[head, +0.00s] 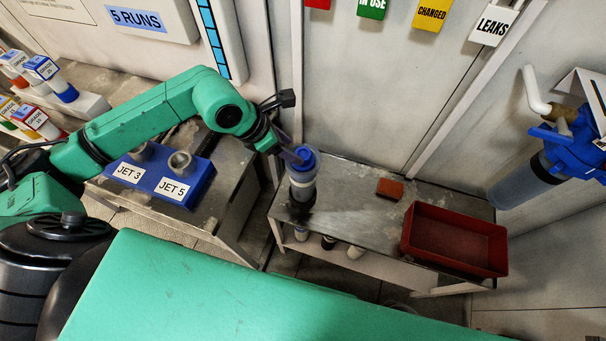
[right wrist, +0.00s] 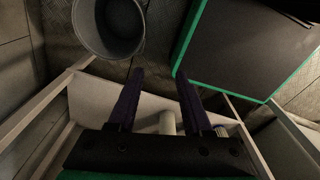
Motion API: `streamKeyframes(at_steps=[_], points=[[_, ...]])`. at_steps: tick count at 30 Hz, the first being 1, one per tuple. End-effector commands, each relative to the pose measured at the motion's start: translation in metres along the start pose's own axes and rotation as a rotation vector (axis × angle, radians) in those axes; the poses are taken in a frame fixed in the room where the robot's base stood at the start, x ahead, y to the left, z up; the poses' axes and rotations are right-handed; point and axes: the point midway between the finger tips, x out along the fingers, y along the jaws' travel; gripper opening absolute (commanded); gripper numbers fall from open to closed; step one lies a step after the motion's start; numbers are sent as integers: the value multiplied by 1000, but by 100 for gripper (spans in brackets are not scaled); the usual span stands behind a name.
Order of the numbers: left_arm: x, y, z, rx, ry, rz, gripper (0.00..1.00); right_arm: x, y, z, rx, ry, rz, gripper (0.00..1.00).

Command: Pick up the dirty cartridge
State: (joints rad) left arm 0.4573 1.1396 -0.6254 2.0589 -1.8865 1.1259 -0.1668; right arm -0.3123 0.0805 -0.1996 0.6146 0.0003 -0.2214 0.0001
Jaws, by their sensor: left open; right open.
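A blue-topped cylinder with a pale body (head: 302,178) stands on the metal bench in the head view. Its lower end is dark, with a dark smear beside it on the bench; I cannot tell for sure that it is the dirty cartridge. My left gripper (head: 291,153) is open at its blue top, with purple fingers close to it; I cannot tell if they touch. My right gripper (right wrist: 158,72) is open and empty in its wrist view, its two purple fingers apart. A white cylinder (right wrist: 167,122) shows beyond and between those fingers.
The bench (head: 345,222) also carries a red tray (head: 455,240) and a small red-brown block (head: 390,188). Several cylinders stand on the shelf below. A blue JET block (head: 160,180) is at left. A blue filter housing (head: 575,150) hangs at right. A grey bucket (right wrist: 108,28) shows in the wrist view.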

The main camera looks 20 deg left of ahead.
Motion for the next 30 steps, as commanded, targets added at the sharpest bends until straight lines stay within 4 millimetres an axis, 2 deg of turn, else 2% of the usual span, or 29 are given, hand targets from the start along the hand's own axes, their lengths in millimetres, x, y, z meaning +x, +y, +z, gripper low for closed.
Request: streamKeyframes(at_steps=[5,9,15,16,18,21,30], points=[[25,1,4,-3,2,-5,66,-23,2,-11,0,14,2,50],[50,2,2,-1,0,-1,66,-26,2,-16,0,22,3,50],[55,2,0,0,1,0,66,-24,2,-16,0,22,3,50],[55,3,0,0,1,0,62,-24,2,-16,0,22,3,50],[55,3,0,0,1,0,35,-24,2,-15,0,22,3,50],[55,3,0,0,1,1,1,-24,2,-15,0,22,2,50],[52,3,2,0,-2,1,1,-23,2,-14,0,20,2,50]])
